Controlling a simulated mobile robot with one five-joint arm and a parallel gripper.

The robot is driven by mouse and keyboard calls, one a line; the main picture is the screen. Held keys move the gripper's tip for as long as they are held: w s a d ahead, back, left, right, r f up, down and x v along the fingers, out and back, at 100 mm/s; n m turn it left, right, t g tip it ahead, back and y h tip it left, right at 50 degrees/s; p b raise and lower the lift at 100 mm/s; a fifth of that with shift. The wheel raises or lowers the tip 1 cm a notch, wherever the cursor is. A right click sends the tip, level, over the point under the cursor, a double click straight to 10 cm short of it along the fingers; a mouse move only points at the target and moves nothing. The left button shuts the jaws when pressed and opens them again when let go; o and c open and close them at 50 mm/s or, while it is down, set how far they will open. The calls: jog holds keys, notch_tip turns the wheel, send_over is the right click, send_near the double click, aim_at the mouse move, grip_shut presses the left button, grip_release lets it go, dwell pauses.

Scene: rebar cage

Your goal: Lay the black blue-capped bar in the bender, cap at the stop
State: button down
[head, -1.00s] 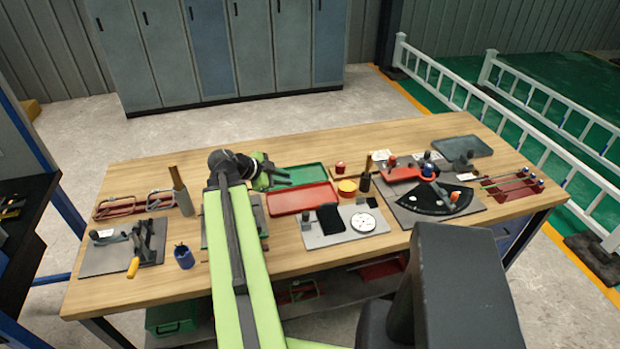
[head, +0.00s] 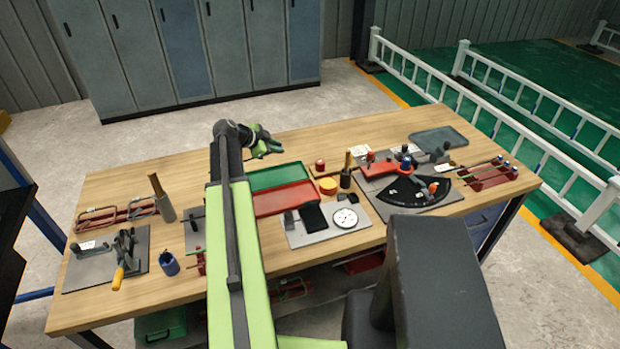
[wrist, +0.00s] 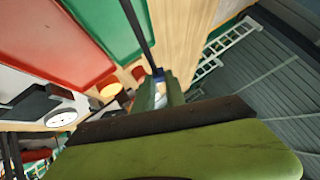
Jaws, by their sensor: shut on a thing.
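My gripper (head: 270,145) is raised near the table's back edge, behind the green tray. In the head view the bar is too small to make out. What looks like the bender, a grey plate with a black fan-shaped scale (head: 408,192), a red block and a blue knob, stands at the table's right.
The green tray (head: 278,178) and red tray (head: 283,199) lie mid-table. A plate with a round white dial (head: 345,218) is in front. A red rack with bars (head: 485,174) stands at the right edge, and a grey tray (head: 438,140) behind. The back-left tabletop is clear.

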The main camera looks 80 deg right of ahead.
jog(key=w+a+f+b, duration=0.1)
jog(key=w+f+b, duration=0.1)
jog(key=w, duration=0.1)
jog(key=w+a+f+b, duration=0.2)
jog(key=w, duration=0.1)
jog(key=w+a+f+b, duration=0.1)
jog(key=w+f+b, duration=0.1)
jog(key=w+f, duration=0.1)
jog(key=shift+w+a+b, duration=0.3)
jog(key=shift+w+b, duration=0.1)
jog(key=shift+w+a, duration=0.25)
jog(key=shift+w, duration=0.15)
notch_tip(320, 180, down, 4)
jog(key=b, duration=0.4)
jog(key=shift+f, duration=0.25)
jog(key=c, duration=1.4)
grip_release()
